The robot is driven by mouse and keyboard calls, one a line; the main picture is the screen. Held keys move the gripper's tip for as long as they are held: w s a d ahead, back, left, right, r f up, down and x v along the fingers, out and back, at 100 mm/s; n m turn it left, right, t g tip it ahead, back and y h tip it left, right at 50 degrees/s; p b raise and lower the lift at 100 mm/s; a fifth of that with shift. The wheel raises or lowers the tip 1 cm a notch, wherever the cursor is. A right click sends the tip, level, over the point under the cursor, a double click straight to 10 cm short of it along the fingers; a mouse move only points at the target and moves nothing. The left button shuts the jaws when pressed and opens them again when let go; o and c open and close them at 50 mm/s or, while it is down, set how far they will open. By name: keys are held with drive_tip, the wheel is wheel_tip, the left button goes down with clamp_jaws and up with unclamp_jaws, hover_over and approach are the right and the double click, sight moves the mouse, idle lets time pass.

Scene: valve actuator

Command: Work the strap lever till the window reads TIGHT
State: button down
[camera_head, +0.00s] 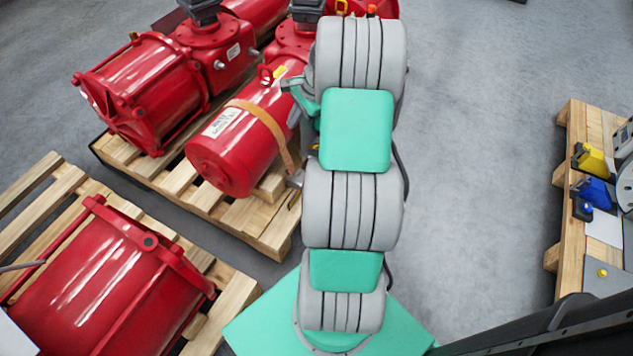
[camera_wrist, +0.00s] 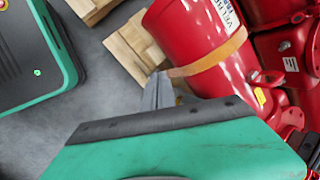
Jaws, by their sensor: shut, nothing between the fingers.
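An orange-brown strap (camera_head: 268,130) runs over a red cylinder (camera_head: 235,155) with a white label, lying on a pallet. The strap also shows in the wrist view (camera_wrist: 212,59). There my gripper (camera_wrist: 157,80) appears as narrow grey fingers, shut and empty, beyond my green hand. The fingertips overlap the strap's lower end in the picture; I cannot tell whether they touch anything. In the head view my arm hides most of the gripper. I cannot make out the strap lever clearly, and the window and its reading are not visible.
Red actuators (camera_head: 150,90) stand left of the strapped cylinder, and another large red one (camera_head: 110,285) is on the near-left pallet. A wooden pallet (camera_head: 568,210) with blue and yellow items is at the right. The grey floor (camera_head: 480,130) between is clear.

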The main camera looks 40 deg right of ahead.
sight(304, 167)
drive_tip(key=s+d+f+m+t+b, duration=0.1)
drive_tip(key=s+d+f+m+b, duration=0.15)
drive_tip(key=d+f, duration=0.4)
drive_tip(key=s+d+f+m+b, duration=0.2)
drive_tip(key=d+f+m, duration=0.2)
drive_tip(key=f, duration=0.5)
drive_tip(key=s+d+f+m+t+b, duration=0.1)
drive_tip(key=s+d+f+m+b, duration=0.15)
drive_tip(key=d+f+m, duration=0.4)
drive_tip(key=w+a+f+n+b, duration=0.3)
drive_tip(key=w+a+f, duration=0.3)
drive_tip(key=w+f, duration=0.2)
drive_tip(key=shift+a+y+b, duration=0.4)
drive_tip(key=shift+b, duration=0.4)
drive_tip(key=shift+w, duration=0.2)
